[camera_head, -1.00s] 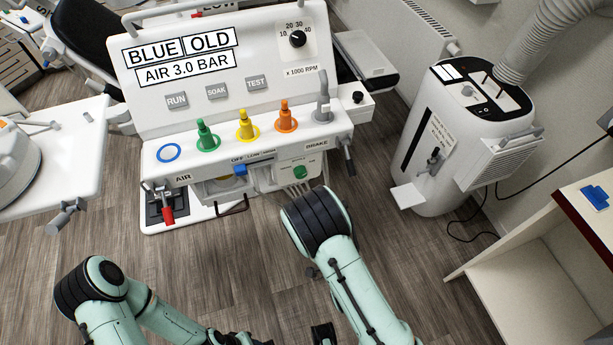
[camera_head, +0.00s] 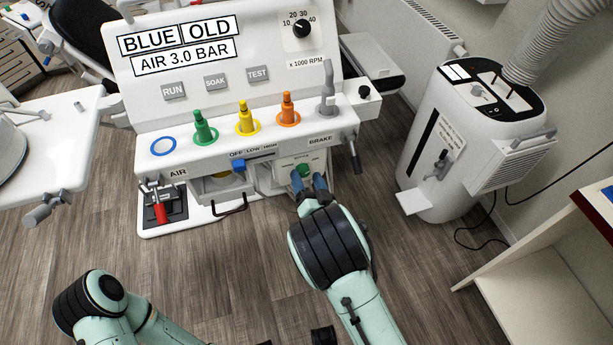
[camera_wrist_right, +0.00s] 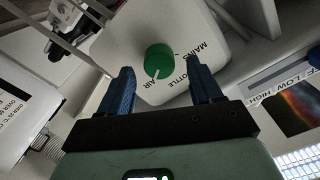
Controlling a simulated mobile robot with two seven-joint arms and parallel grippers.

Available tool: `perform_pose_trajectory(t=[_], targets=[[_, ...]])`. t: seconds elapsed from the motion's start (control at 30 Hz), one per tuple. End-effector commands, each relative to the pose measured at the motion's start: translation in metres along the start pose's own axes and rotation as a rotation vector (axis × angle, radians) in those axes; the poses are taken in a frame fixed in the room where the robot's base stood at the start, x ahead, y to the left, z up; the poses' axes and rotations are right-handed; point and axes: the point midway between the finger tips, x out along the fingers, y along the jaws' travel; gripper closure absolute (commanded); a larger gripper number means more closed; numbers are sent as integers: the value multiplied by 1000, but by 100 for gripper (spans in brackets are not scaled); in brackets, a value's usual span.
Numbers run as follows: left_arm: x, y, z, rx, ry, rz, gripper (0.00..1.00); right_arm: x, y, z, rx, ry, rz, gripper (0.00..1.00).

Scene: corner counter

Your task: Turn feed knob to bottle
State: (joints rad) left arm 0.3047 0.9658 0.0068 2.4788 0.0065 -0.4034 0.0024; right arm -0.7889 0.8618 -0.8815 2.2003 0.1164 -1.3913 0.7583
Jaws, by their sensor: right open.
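The feed knob is a round green knob (camera_head: 303,170) on a white panel at the front right of the machine. In the right wrist view the green knob (camera_wrist_right: 159,60) shows face-on, with a white line on it pointing toward the word AIR. The words MAINS and BOTTLE stand at the panel's right side. My right gripper (camera_head: 309,181) is open. Its two blue fingers are just in front of the knob, one to each side. In the right wrist view the gripper (camera_wrist_right: 163,82) has the knob between and beyond its fingertips, with gaps on both sides. My left gripper's fingers cannot be made out.
Left of the panel are a blue slider (camera_head: 252,164) marked OFF LOW HIGH, a drawer handle (camera_head: 230,207) and a red lever (camera_head: 161,212). A grey brake lever (camera_head: 355,156) hangs at right. Green, yellow and orange pegs stand above. The floor in front is clear.

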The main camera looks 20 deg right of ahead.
Motion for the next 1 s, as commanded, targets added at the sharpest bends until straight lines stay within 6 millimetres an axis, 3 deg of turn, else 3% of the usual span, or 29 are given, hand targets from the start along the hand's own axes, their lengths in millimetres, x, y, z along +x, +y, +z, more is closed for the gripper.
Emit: perform_pose_trajectory(t=[0.4,0.43,0.6,1.0], targets=[[0,0,0,-1,-1,0,57,11,0,0,-1,0,1,36],[0,0,0,0,-1,0,57,11,0,0,-1,0,1,39],[0,0,0,-1,-1,0,57,11,0,0,0,0,1,92],[2,0,-1,0,2,0,57,11,0,0,-57,2,1,92]])
